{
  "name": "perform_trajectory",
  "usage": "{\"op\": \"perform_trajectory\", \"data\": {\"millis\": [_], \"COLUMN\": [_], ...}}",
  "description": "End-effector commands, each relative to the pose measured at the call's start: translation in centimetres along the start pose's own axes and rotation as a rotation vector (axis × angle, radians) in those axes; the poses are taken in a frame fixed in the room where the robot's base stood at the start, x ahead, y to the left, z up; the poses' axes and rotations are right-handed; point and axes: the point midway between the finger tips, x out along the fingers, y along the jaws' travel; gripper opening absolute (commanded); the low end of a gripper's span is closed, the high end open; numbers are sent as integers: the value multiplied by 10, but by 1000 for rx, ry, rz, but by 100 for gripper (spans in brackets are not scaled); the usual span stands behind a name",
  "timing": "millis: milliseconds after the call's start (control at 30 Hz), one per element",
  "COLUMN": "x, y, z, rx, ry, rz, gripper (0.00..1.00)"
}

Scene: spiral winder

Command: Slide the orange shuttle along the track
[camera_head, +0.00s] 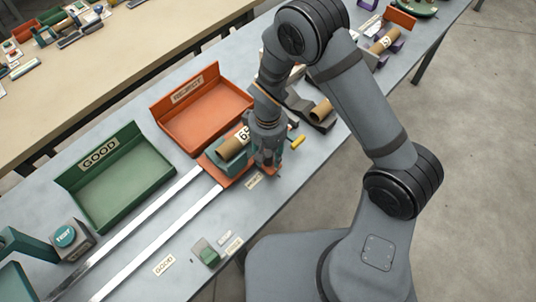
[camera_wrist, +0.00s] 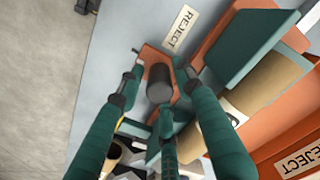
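The orange shuttle (camera_head: 212,163) sits at the right end of the two pale rails of the track (camera_head: 150,222), beside the REJECT tray. It carries a brown tube (camera_head: 231,147) with a numbered white label in a teal cradle (camera_wrist: 253,45). My gripper (camera_head: 267,163) is down over the shuttle's near side. In the wrist view the shuttle's orange plate (camera_wrist: 151,55) bears a dark round knob (camera_wrist: 159,85). My gripper's three teal fingers (camera_wrist: 160,80) stand around this knob, with small gaps showing at its sides. The lower finger is close to it; contact there cannot be told.
The orange REJECT tray (camera_head: 205,123) and green GOOD tray (camera_head: 122,187) stand empty behind the track. A TEST button box (camera_head: 70,238) is at the left. A small green switch (camera_head: 206,251) lies at the front edge. Another tube (camera_head: 321,110) is right of my gripper.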

Motion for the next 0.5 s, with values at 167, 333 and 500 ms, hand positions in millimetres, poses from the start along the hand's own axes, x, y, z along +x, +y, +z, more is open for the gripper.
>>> {"op": "perform_trajectory", "data": {"millis": [167,333,500], "x": [0,0,0], "y": [0,0,0], "z": [0,0,0], "rx": [0,0,-1], "ry": [0,0,1], "rz": [0,0,0], "gripper": [23,13,3]}}
